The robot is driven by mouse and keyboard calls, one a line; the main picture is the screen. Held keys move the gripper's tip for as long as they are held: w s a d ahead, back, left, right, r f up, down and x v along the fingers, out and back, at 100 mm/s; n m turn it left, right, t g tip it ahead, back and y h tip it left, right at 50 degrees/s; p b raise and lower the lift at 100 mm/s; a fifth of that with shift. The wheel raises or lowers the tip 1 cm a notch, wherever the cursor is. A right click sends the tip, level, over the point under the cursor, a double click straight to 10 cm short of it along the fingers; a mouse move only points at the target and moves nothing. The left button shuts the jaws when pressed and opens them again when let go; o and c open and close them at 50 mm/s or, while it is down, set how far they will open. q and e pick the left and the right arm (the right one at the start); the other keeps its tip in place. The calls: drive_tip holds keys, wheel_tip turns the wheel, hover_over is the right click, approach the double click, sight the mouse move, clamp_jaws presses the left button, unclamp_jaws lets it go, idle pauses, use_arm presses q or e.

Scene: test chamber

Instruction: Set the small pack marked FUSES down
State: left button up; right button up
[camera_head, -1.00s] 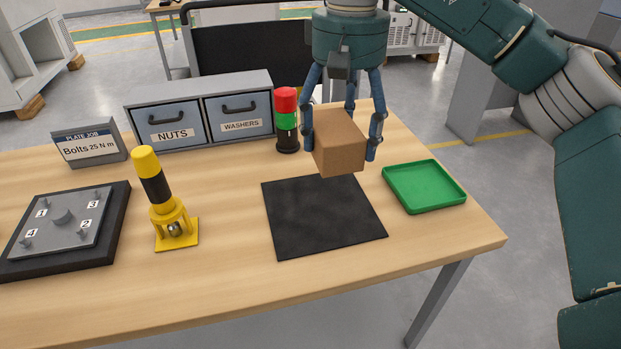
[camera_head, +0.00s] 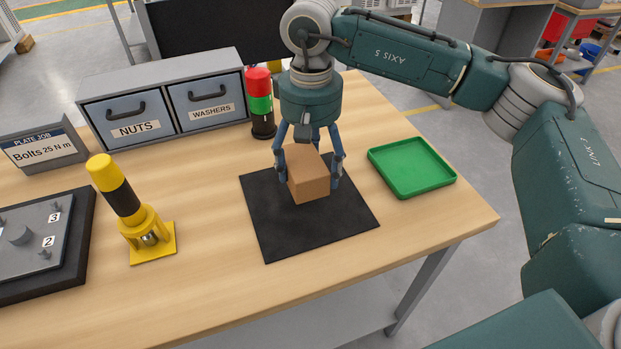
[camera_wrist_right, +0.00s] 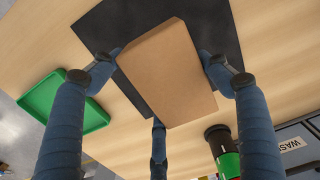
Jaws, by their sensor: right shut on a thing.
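A plain brown cardboard pack (camera_head: 308,178) is held by my right gripper (camera_head: 310,172) over the black mat (camera_head: 275,236). No FUSES marking shows on the faces in view. The pack also shows in the right wrist view (camera_wrist_right: 168,72), with the right gripper's fingers (camera_wrist_right: 160,78) around it. The pack's underside is hidden, so I cannot tell whether it touches the mat. My left gripper is not in view.
A green tray (camera_head: 372,155) lies right of the mat. Behind stand a red, green and black signal light (camera_head: 260,103) and a drawer unit (camera_head: 165,75) marked NUTS and WASHERS. A yellow tool (camera_head: 125,205) stands left, beside a bolt plate (camera_head: 80,245). Bare table lies in front.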

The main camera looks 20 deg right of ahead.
wheel_tip(320, 180, down, 5)
drive_tip(key=shift+f+p, duration=0.1)
drive_tip(key=shift+p, duration=0.3)
drive_tip(key=shift+f, duration=0.1)
drive_tip(key=shift+f, duration=0.15)
drive_tip(key=o, duration=1.2)
drive_tip(key=shift+o, duration=0.2)
